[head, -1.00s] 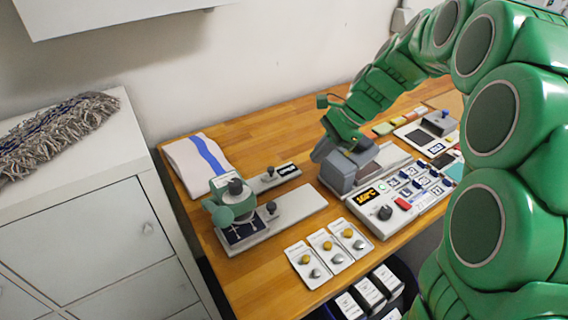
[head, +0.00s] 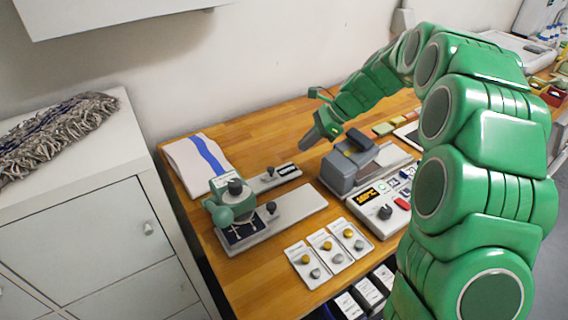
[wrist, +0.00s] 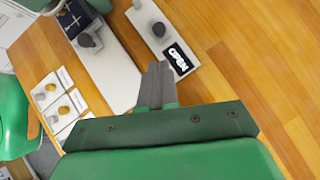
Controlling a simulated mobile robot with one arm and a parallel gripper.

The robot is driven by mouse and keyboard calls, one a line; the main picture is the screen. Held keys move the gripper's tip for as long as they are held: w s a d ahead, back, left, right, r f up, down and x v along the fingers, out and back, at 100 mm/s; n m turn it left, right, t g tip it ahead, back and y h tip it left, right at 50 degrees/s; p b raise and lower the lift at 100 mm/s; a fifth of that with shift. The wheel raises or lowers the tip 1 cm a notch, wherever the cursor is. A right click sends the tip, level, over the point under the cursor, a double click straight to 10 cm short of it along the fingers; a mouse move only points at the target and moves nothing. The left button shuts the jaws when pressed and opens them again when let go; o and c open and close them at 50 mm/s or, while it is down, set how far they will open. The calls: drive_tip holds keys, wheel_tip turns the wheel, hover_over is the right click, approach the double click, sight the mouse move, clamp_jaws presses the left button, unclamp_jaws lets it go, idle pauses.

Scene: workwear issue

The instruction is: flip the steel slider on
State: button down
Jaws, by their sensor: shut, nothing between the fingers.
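No part is plainly marked as the steel slider. A small pale plate (head: 262,186) on the wooden table carries a dark grey knob (head: 270,171) and a black label (head: 286,169). In the wrist view this plate (wrist: 143,17) shows the knob (wrist: 158,30) beside a label reading OPEN (wrist: 180,58). Three white cards with brass and silver knobs (head: 327,246) lie at the table's front. My gripper (head: 307,145) is shut and empty, above the table behind and right of the labelled plate. In the wrist view its fingertips (wrist: 158,72) appear just below that plate, apart from the knob.
A long pale base with a green-topped press (head: 231,197) stands in front of the small plate. A grey block device (head: 343,170) and a control panel (head: 372,212) stand to the right. A folded cloth (head: 198,160) lies at the back left. Bare wood (head: 240,135) lies behind the plate.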

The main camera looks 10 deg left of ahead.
drive_tip(key=shift+a, duration=0.1)
approach(263, 178)
drive_tip(key=f, duration=0.1)
drive_tip(key=w+f, duration=0.1)
drive_tip(key=f, duration=0.1)
drive_tip(key=shift+w+a+f, duration=0.25)
drive_tip(key=shift+w+f, duration=0.05)
drive_tip(key=shift+f, duration=0.05)
idle(0.3)
drive_tip(key=shift+s+a, duration=1.2)
drive_tip(key=shift+s, duration=0.05)
drive_tip(key=shift+f, duration=0.1)
drive_tip(key=v, duration=1)
drive_tip(key=shift+w+d, duration=0.15)
drive_tip(key=shift+d, duration=0.05)
